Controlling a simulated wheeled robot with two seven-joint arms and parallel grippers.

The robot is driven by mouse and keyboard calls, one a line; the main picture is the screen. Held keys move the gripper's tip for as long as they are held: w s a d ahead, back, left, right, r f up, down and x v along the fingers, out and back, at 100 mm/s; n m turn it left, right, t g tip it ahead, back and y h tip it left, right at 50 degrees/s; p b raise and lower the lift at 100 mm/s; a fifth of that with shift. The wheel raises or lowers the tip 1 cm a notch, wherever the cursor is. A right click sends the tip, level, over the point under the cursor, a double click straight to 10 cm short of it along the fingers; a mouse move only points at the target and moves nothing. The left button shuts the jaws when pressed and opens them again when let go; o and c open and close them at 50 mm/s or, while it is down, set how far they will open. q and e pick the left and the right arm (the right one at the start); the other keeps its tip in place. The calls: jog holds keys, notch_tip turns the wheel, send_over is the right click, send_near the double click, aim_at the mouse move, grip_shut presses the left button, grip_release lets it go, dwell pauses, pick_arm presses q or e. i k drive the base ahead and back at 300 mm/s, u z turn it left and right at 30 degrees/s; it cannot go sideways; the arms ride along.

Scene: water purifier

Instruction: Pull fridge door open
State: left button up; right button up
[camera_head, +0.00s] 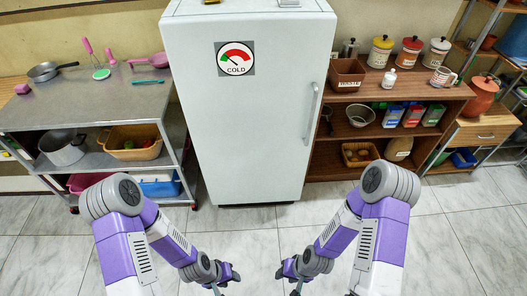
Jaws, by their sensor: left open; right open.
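The white fridge (243,130) stands upright in the middle of the head view, with its door shut. A grey vertical handle (311,112) runs along the right side of the door. A round cold gauge sticker (235,58) is on the upper door. My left gripper (217,288) is open and empty, low in front of the fridge and well apart from it. My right gripper (296,288) is open and empty, to the right of the left one, below and apart from the handle. The fingertips of both are small and near the bottom edge.
A metal trolley (97,105) with pans and baskets stands left of the fridge. A wooden shelf (400,91) with jars, boxes and bowls stands close on the right. A small drawer cabinet (482,135) is farther right. The tiled floor (255,226) before the fridge is clear.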

aim_at(249, 87)
jog(key=u, duration=0.05)
jog(key=k, duration=1.05)
jog(key=z, duration=1)
jog(key=i, duration=1.65)
jog(key=u, duration=0.95)
